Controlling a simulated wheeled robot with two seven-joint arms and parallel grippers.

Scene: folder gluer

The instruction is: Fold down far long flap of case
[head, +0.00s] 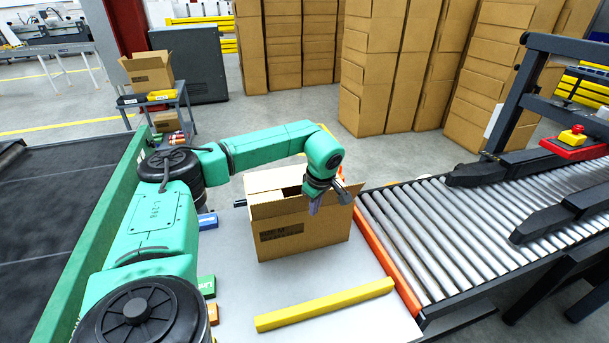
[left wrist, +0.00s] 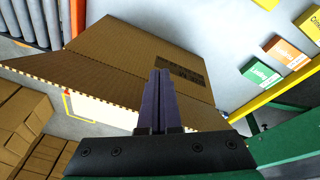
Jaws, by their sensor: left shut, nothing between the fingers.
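The brown cardboard case (head: 290,238) stands on the light table, with a dark printed label on its near side. My left gripper (head: 314,206) is over the right part of the case top, fingers pointing down, shut and empty. In the left wrist view the shut fingers (left wrist: 160,98) lie in front of the case's cardboard (left wrist: 115,50), beside a long corrugated edge. I cannot tell whether they touch it. The arm hides the case's right top. My right gripper is out of view.
A roller conveyor (head: 470,220) with an orange edge is right of the table. A yellow bar (head: 325,304) lies in front of the case. Coloured labelled blocks (left wrist: 285,52) lie at the table's left side. Stacked cartons (head: 385,70) stand behind.

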